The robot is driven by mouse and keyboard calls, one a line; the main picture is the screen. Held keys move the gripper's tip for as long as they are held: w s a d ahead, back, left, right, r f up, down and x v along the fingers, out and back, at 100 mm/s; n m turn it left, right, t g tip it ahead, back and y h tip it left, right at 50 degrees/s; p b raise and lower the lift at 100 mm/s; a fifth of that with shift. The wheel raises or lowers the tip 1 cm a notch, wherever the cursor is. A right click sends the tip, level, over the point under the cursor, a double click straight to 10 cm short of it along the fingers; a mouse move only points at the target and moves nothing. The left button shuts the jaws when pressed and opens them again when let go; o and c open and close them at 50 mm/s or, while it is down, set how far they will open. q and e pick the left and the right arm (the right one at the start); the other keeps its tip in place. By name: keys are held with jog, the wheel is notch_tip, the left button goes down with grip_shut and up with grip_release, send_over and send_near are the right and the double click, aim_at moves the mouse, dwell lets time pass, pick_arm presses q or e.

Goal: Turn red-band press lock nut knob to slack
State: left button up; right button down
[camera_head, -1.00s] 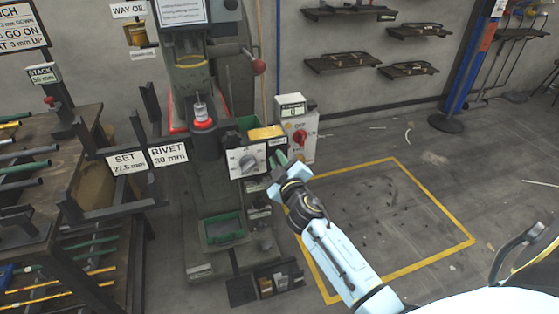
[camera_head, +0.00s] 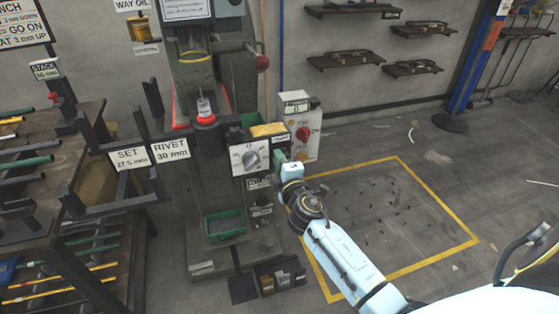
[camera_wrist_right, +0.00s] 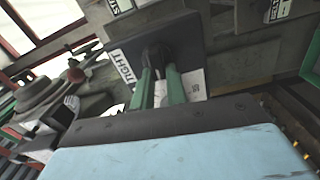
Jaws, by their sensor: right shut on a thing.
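The press (camera_head: 196,70) with a red band (camera_head: 206,119) stands left of centre in the head view. My right gripper (camera_head: 280,156) reaches to the right side of its white dial panel (camera_head: 236,168). In the right wrist view, the green fingers (camera_wrist_right: 160,78) are shut on a dark round lock nut knob (camera_wrist_right: 156,56). The knob sits on a dark plate (camera_wrist_right: 185,45) with a label reading "TIGHT" beside it. The fingers hide part of the knob, and its pointer direction cannot be told. My left gripper is not in view.
A white switch box (camera_head: 312,143) with a red knob (camera_head: 303,133) stands close behind my right gripper. A rack with rods (camera_head: 45,215) is at the left.

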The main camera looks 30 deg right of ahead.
dwell(0.5)
jog(key=c, duration=1.4)
grip_release()
